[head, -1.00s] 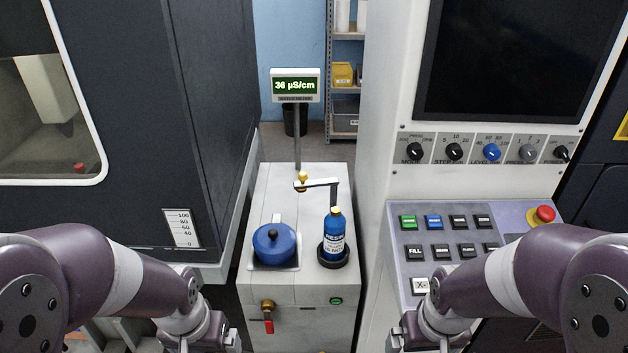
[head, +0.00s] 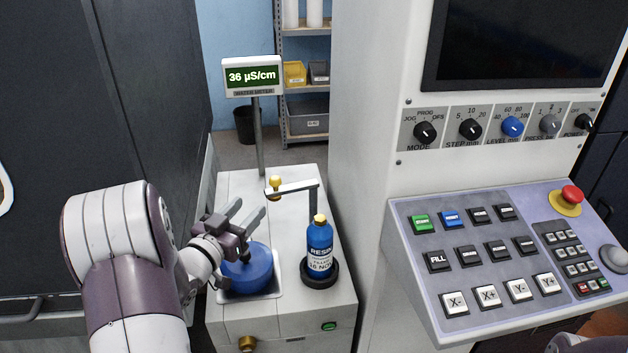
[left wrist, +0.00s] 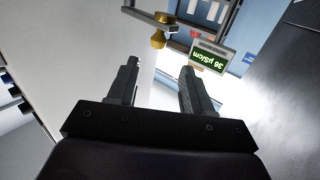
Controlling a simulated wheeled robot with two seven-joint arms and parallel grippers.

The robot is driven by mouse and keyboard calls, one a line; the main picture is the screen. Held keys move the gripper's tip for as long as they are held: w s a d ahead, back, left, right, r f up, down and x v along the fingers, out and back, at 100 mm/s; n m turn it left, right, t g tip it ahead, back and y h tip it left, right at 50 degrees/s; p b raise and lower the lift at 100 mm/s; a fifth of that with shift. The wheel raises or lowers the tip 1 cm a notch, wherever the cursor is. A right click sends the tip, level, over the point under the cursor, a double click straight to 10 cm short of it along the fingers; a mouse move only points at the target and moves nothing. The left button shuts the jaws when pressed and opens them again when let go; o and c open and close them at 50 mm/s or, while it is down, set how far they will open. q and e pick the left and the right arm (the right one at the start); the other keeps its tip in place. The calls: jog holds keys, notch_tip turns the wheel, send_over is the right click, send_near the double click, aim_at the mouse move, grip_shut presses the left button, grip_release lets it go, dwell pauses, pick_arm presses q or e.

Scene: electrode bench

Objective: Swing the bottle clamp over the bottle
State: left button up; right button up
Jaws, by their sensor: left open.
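The bottle clamp (head: 296,188) is a pale bar on a dark upright post just behind the bottle. Its bar points left, with a yellow knob (head: 275,184) at its free end, left of and apart from the bottle. The blue resin bottle (head: 320,262) with a yellow cap stands upright in a dark round holder (head: 320,280). My left gripper (head: 252,208) is open and empty, above the blue lidded pot and to the near left of the knob. In the left wrist view the knob (left wrist: 159,36) shows just beyond my open fingers (left wrist: 160,66). My right gripper is out of view.
The blue pot (head: 250,270) sits in the cabinet top (head: 295,240) below my left gripper. A water meter (head: 252,76) reading 36 µS/cm stands on a pole behind. A button panel (head: 420,272) lies to the right, a dark machine wall to the left.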

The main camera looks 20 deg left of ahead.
aim_at(272, 183)
pick_arm(q)
jog(key=w, duration=0.8)
jog(key=w+d+p, duration=0.1)
jog(key=w, duration=0.3)
jog(key=shift+r, duration=0.2)
jog(key=shift+c, duration=0.3)
grip_shut()
